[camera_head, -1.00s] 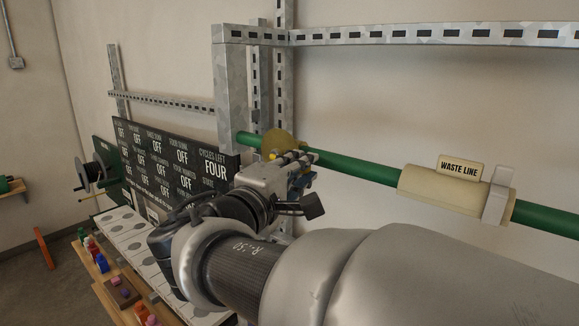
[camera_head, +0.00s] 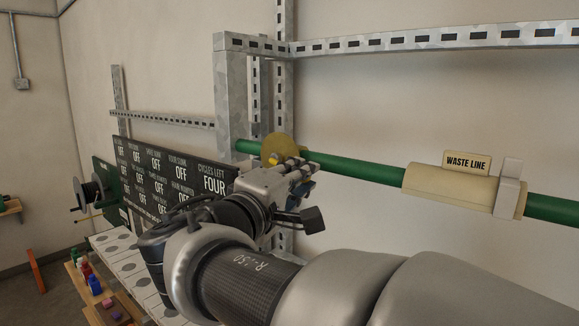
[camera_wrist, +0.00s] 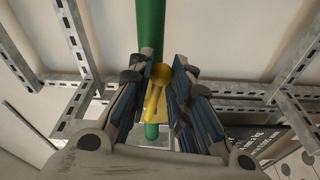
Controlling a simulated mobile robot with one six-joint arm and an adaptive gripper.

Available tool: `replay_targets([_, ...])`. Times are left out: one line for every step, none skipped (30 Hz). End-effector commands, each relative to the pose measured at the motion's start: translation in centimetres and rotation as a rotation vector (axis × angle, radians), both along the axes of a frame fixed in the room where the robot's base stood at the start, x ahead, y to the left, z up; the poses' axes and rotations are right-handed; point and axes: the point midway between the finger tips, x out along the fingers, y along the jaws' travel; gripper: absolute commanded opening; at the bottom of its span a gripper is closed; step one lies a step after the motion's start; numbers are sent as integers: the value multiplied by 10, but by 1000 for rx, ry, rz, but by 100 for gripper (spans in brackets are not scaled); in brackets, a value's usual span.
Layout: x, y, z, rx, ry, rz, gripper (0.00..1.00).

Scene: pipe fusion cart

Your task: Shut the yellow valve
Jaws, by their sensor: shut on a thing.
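The yellow valve shows as a yellow round plate (camera_head: 275,149) on the green pipe (camera_head: 345,167) in the head view, beside the upright metal post. My gripper (camera_head: 294,168) is at the valve, just to the right of and below the plate; it partly hides the valve. In the wrist view, the yellow valve handle (camera_wrist: 155,91) lies between the blue-padded fingers of my gripper (camera_wrist: 161,72), which are shut on it. The handle lies roughly along the green pipe (camera_wrist: 150,30), slightly tilted. The exact contact of the fingers is hard to see.
A beige sleeve (camera_head: 440,185) under a "WASTE LINE" sign (camera_head: 467,162) sits on the pipe to the right. Metal slotted rails (camera_head: 430,42) frame the wall. A black status board (camera_head: 165,178) and a bench with small coloured items (camera_head: 95,284) stand at left.

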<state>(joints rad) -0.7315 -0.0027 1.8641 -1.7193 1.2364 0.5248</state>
Motion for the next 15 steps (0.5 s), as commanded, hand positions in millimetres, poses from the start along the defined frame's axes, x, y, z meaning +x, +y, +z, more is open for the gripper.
replay_targets([0, 0, 0, 1, 0, 0, 1])
replay_targets([0, 0, -1, 1, -2, 0, 1])
replay_targets([0, 0, -1, 5, -5, 0, 1])
replay_targets([0, 0, -2, 9, -8, 0, 1])
replay_targets([0, 0, -3, 14, -12, 0, 1])
replay_targets([1, 1, -5, 22, -18, 0, 1])
replay_targets([1, 1, -6, 28, -23, 0, 1])
replay_targets([1, 1, -7, 34, -28, 0, 1])
replay_targets([1, 1, -7, 42, -34, 0, 1])
replay_targets([1, 1, -8, 48, -39, 0, 1])
replay_targets([1, 1, -8, 53, -43, 0, 1])
replay_targets([1, 1, -9, 60, -49, 0, 1])
replay_targets([1, 2, -10, 65, -53, 0, 1])
replay_targets([1, 2, -10, 72, -58, 0, 1])
replay_targets([1, 2, -11, 79, -64, 0, 1])
